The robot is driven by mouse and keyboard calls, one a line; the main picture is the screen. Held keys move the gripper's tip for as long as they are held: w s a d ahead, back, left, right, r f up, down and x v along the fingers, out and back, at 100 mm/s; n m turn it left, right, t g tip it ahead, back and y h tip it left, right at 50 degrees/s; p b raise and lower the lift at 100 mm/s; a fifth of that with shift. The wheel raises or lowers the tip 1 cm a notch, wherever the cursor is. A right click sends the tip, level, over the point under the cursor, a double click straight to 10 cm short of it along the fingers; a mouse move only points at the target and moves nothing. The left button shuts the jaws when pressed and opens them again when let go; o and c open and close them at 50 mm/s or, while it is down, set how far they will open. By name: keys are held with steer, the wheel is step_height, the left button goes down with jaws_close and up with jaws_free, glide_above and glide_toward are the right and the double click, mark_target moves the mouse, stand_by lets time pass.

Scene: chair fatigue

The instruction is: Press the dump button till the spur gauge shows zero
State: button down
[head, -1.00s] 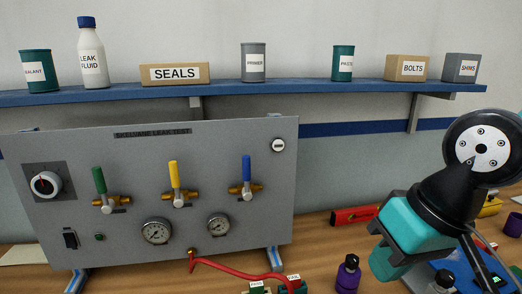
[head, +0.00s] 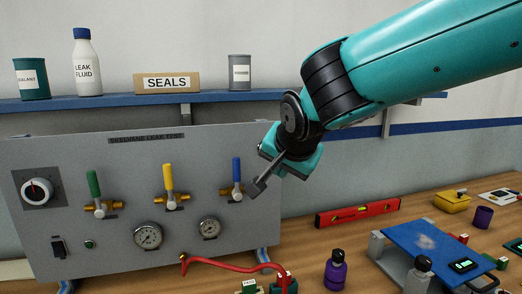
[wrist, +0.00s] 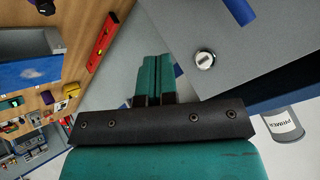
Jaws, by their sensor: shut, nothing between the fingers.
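The grey test panel (head: 130,205) stands upright on the bench. Two round gauges, left (head: 148,236) and right (head: 209,228), sit low on it; their labels and exact readings are too small to read. A round, light-faced button-like fitting (wrist: 204,59) near a panel corner shows in the wrist view, to the right of my fingers and apart from them; its label is unreadable. In the head view my gripper covers that upper right corner. My gripper (head: 257,190) is shut and empty, pointing down-left near the blue-handled valve (head: 236,178). It also shows in the wrist view (wrist: 154,72).
Green (head: 95,192) and yellow (head: 169,186) valve levers, a dial (head: 37,191) and a switch (head: 58,247) are on the panel. A red hose (head: 235,266) runs in front. A shelf (head: 120,103) with containers is above. A red level (head: 357,212) lies to the right.

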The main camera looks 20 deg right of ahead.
steer(key=w+p, duration=0.2)
steer(key=w, duration=0.6)
steer(key=shift+w+p, duration=0.3)
steer(key=shift+w, duration=0.1)
steer(key=shift+w, duration=0.1)
stand_by(1.7)
steer(key=shift+w, duration=0.3)
steer(key=shift+w, duration=0.35)
stand_by(0.6)
steer(key=shift+s, duration=0.15)
steer(key=shift+s+b, duration=0.4)
steer(key=shift+s, duration=0.25)
steer(key=shift+s+b, duration=1.1)
steer(key=shift+s, duration=1.4)
